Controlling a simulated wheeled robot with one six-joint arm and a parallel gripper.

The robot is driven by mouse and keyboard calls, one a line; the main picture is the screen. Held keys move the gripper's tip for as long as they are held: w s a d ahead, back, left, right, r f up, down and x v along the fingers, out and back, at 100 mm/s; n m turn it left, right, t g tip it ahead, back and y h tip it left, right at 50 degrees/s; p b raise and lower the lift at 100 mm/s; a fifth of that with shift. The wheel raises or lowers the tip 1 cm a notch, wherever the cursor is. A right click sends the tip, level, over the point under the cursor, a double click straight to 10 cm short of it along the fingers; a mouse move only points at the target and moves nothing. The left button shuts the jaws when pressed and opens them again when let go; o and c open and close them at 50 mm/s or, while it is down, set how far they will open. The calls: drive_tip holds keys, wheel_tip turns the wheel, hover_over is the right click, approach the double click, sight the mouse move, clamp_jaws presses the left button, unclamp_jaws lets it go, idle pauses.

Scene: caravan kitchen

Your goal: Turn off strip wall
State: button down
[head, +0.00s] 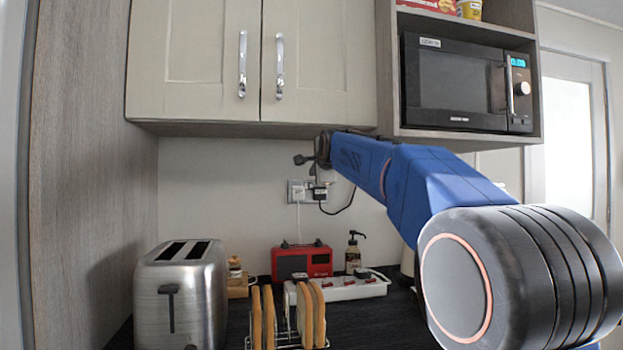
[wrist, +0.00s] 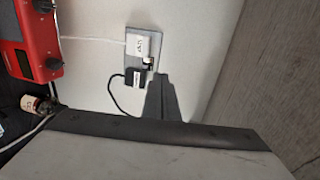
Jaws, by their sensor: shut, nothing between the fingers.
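The wall socket (head: 291,186) is a grey plate on the back wall under the cupboard. A white plug (head: 299,194) and a black plug (head: 320,192) sit in it. In the wrist view, which looks upside down, the plate (wrist: 156,42) shows with the white plug (wrist: 143,46) and black plug (wrist: 135,77). My gripper (head: 312,160) is shut and empty, just above the socket in the head view. In the wrist view its dark fingers (wrist: 161,84) lie beside the plate's edge near the plugs. I cannot tell whether they touch it. The switch positions are too small to read.
A white power strip (head: 352,290) with red switches lies on the counter, near a red radio (head: 302,261), a pump bottle (head: 353,256), a toast rack (head: 288,342) and a toaster (head: 181,290). The cupboard (head: 205,60) hangs close above my gripper.

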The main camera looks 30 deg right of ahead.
drive_tip(key=shift+r+v, duration=0.25)
drive_tip(key=shift+v, duration=0.75)
drive_tip(key=shift+r+v, duration=0.2)
drive_tip(key=shift+v, duration=0.8)
drive_tip(key=shift+w, duration=0.1)
